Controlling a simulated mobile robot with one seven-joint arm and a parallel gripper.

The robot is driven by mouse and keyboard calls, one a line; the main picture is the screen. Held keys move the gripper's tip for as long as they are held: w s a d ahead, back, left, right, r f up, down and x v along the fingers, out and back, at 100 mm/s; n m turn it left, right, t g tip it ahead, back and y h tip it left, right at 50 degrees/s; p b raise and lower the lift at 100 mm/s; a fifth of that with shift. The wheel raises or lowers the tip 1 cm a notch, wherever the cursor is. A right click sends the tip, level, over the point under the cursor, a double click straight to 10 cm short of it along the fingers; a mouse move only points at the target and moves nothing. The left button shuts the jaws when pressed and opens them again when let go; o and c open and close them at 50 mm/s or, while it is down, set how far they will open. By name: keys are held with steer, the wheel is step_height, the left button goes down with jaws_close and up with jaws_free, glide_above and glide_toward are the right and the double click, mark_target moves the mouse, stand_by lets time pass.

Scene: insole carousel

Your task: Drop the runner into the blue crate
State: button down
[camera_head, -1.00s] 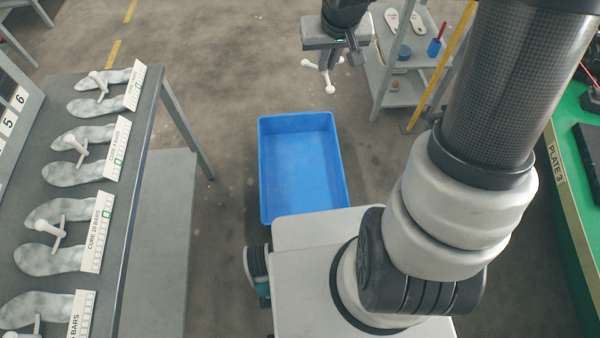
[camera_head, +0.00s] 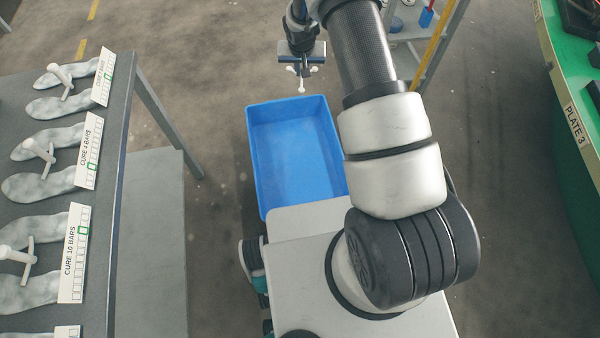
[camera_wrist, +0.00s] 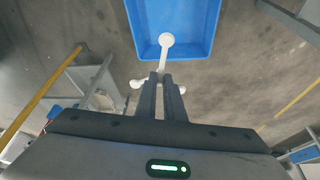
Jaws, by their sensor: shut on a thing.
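The runner (camera_wrist: 163,52) is a white branched piece with rounded knobs; it hangs below my gripper in the head view (camera_head: 301,82). My gripper (camera_wrist: 161,84) is shut on it. In the head view my gripper (camera_head: 301,68) shows just past the far edge of the blue crate (camera_head: 295,150). The crate is open and looks empty. In the wrist view one knob of the runner overlaps the crate (camera_wrist: 200,25), while its other knobs show outside the crate's edge. The height between runner and crate cannot be told.
At the left, a grey bench (camera_head: 120,95) bears several mottled insole pairs with white runners and label cards. A grey shelf (camera_head: 405,35) with a yellow pole stands at the back. A green machine (camera_head: 570,80) is at the right. Floor around the crate is clear.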

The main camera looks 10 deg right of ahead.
step_height(320, 180, down, 40)
steer(key=b, duration=1.1)
steer(key=shift+a+r+b, duration=0.25)
steer(key=shift+a+b, duration=0.1)
steer(key=shift+a, duration=0.05)
steer(key=c, duration=1.8)
jaws_free()
steer(key=shift+r, duration=0.1)
steer(key=p+v, duration=0.6)
steer(key=v, duration=1.1)
steer(key=shift+r, duration=0.15)
